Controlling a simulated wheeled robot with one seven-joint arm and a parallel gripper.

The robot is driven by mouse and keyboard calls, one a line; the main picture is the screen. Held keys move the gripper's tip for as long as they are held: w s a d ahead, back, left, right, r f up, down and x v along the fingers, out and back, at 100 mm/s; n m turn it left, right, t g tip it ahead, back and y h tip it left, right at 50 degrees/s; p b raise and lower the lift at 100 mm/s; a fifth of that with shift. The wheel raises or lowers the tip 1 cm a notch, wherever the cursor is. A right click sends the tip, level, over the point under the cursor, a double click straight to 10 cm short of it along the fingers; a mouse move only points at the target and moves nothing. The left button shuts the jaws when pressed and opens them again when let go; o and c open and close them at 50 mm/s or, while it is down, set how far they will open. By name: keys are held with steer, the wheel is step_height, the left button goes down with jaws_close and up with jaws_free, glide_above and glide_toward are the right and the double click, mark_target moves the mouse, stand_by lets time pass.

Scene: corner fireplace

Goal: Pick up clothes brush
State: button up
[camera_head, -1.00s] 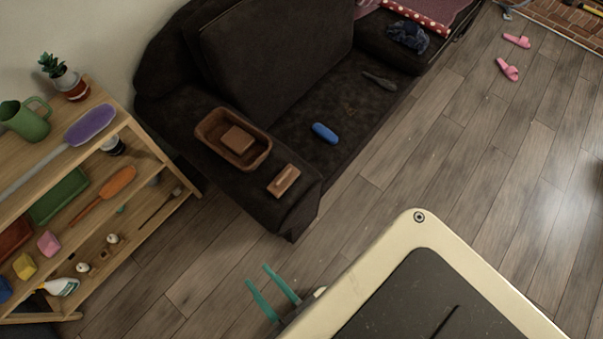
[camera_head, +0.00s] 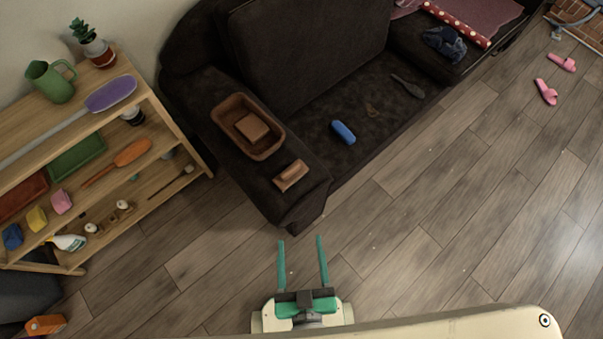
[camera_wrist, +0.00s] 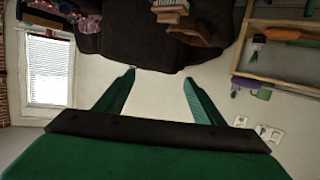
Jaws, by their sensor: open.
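The clothes brush appears to be the small brown wooden brush (camera_head: 291,176) on the front part of the dark sofa's armrest (camera_head: 318,190). In the wrist view a brown brush with pale bristles (camera_wrist: 170,11) shows at the top edge, partly cut off. My gripper (camera_head: 300,239) is open and empty, its two green fingers apart. It is over the floor in front of the armrest, short of the brush. In the wrist view the fingers (camera_wrist: 160,76) have nothing between them.
A brown tray (camera_head: 219,112) holding a brown block stands behind the brush on the armrest. A blue object (camera_head: 343,132) lies on the seat. A wooden shelf (camera_head: 190,140) with several items stands at the left.

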steer(key=w+d+r+m+g+h, duration=0.1)
steer(key=w+d+m+g+h, duration=0.2)
steer(key=w+d, duration=1.15)
steer(key=w+d+m+g+h, duration=0.25)
steer(key=w+d+h, duration=0.35)
steer(key=w+d, duration=0.85)
steer(key=m+g+y, duration=0.6)
steer(key=g+y, duration=0.3)
steer(key=g, duration=0.1)
glide_above(290, 170)
steer(key=d, duration=0.2)
steer(key=shift+t, duration=0.25)
steer(key=f, duration=0.9)
steer(key=shift+a, duration=0.25)
steer(key=f, duration=0.3)
steer(key=a+f, duration=0.1)
steer(key=shift+s+f, duration=0.1)
steer(key=shift+f, duration=0.3)
steer(key=f, duration=0.5)
steer(key=shift+a, duration=0.25)
steer(key=shift+w+f, duration=0.2)
steer(key=shift+f, duration=0.3)
steer(key=shift+s+d, duration=0.1)
steer(key=shift+d, duration=0.05)
steer(key=c, duration=1.2)
